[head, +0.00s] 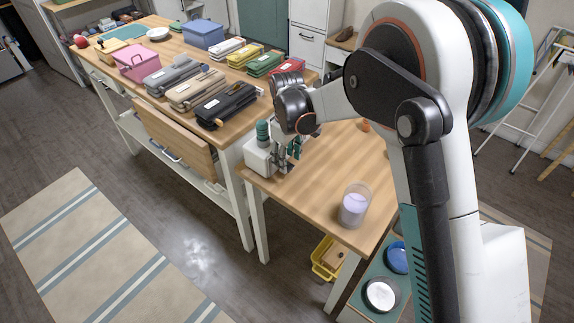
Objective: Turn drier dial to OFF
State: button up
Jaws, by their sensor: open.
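I cannot make out a drier or a dial in the head view. My gripper (286,160) points down over the left end of the lower wooden table (330,165). Its teal and grey fingers are open and small in the picture. They are next to a small white block-like item (259,160) with a green round top. I cannot tell whether the fingers touch it. My arm hides part of the right side of the view.
A longer wooden table (180,50) holds several pouches, a pink box (139,64) and a blue box (203,34). A clear cup (354,205) stands near my gripper's table edge. A yellow crate (325,259) is below. The left floor is open.

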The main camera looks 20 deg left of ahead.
jog(key=shift+f, duration=1.25)
jog(key=shift+c, duration=0.6)
jog(key=c, duration=0.9)
jog(key=shift+c, duration=0.2)
